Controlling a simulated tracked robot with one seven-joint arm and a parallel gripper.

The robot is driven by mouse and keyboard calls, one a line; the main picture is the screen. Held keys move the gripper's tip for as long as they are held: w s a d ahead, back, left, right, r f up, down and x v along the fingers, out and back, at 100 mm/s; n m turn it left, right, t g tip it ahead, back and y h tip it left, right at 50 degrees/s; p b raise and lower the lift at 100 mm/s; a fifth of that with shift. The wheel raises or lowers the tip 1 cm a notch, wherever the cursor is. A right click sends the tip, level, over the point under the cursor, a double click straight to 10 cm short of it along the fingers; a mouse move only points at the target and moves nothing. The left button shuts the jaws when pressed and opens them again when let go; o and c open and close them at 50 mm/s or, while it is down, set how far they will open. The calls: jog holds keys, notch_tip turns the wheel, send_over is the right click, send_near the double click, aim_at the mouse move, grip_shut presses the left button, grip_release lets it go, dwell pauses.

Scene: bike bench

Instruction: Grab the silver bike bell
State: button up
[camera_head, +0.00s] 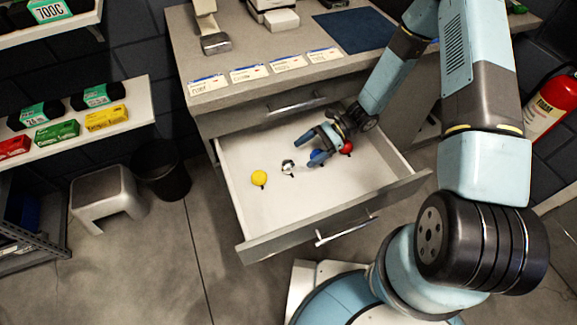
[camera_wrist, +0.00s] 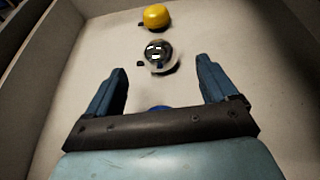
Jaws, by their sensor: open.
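The silver bike bell (camera_head: 288,167) lies on the floor of the open white drawer (camera_head: 300,204). In the wrist view the bell (camera_wrist: 159,55) is a shiny dome just beyond the fingertips, roughly centred between them. My gripper (camera_head: 314,147) is inside the drawer, right of the bell, with its fingers apart and nothing between the tips. The gripper's two blue fingers also show in the wrist view (camera_wrist: 158,74). A yellow bell (camera_head: 259,178) lies left of the silver one. A blue bell (camera_head: 317,156) is beside my gripper, mostly hidden in the wrist view. A red bell (camera_head: 347,147) is at the right.
The drawer's front wall (camera_head: 335,214) and side walls surround the bells. The bench top (camera_head: 240,82) with several label cards overhangs the back. A white shelf (camera_head: 85,127) with boxes, a stool (camera_head: 107,192) and a black bin (camera_head: 163,172) stand left. The drawer's front area is clear.

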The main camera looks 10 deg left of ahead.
aim_at(293, 162)
jog(key=shift+x, duration=3.2)
jog(key=shift+s+d, duration=0.1)
jog(key=shift+f, duration=0.1)
jog(key=c, duration=1.1)
jog(key=shift+c, duration=0.2)
